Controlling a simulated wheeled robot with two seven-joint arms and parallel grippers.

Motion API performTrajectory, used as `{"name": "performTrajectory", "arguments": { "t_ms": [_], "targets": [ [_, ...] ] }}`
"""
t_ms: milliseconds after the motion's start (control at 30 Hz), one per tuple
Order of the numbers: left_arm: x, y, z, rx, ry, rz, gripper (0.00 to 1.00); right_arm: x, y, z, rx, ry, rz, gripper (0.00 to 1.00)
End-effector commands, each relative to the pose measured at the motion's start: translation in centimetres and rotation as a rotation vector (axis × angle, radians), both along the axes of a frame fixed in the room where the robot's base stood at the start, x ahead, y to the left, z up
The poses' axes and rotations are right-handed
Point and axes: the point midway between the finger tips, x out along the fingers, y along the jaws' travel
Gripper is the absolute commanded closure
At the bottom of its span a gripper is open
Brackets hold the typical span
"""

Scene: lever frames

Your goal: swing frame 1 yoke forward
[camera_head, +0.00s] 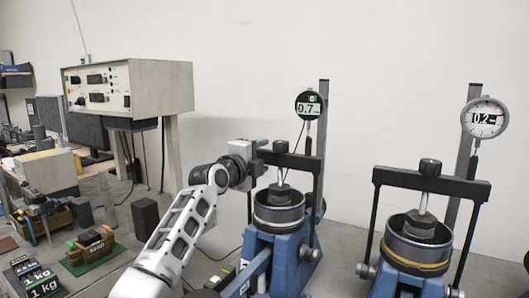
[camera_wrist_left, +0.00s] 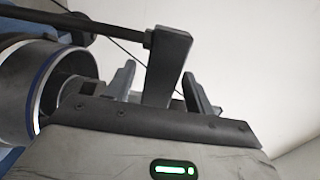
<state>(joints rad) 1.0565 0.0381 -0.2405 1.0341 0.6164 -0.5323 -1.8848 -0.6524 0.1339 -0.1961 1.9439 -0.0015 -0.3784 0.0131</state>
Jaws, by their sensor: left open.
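Two blue lever frames stand side by side; I see no number on either. The left frame (camera_head: 283,248) has a dark yoke (camera_head: 300,161), its crossbar level above a round cell (camera_head: 279,212). My left gripper (camera_head: 257,161) is at the left end of this crossbar. In the left wrist view the open fingers (camera_wrist_left: 163,88) stand on both sides of the dark yoke end (camera_wrist_left: 168,55), with a gap visible on the right side. My right gripper is out of view.
Dial gauges reading 0.7 (camera_head: 309,105) and 0.2 (camera_head: 485,118) stand on posts behind the frames. A control box (camera_head: 150,86) on legs is at the back left. Weights (camera_head: 32,278) and a dark block (camera_head: 145,216) lie on the bench at left.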

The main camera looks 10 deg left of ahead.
Motion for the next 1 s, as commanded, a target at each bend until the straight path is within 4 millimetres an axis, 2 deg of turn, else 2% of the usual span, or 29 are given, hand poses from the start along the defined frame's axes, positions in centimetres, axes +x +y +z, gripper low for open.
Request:
{"name": "performTrajectory", "arguments": {
  "t_ms": [200, 600, 633, 667, 800, 833, 1000],
  "targets": [
    [1.6, -0.6, 0.1, -0.001, -0.001, 0.0, 0.46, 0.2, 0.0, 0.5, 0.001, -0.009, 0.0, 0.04],
    [2.0, -0.8, 0.0, 0.0, -0.001, 0.001, 0.46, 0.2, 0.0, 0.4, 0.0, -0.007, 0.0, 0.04],
    [2.0, -0.8, 0.0, 0.0, -0.001, 0.001, 0.49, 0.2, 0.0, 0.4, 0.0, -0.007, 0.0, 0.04],
    [2.0, -0.8, 0.0, 0.0, -0.001, 0.001, 0.57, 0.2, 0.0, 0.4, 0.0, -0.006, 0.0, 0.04],
    [2.0, -0.7, 0.0, 0.0, -0.001, 0.001, 0.96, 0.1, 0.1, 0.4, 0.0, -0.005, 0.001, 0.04],
    [2.0, -0.7, 0.0, 0.0, -0.001, 0.001, 1.0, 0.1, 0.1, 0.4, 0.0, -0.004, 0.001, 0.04],
    [1.8, -0.7, -0.2, -0.002, -0.007, 0.001, 1.0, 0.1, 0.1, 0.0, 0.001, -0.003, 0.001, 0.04]
  ]
}}
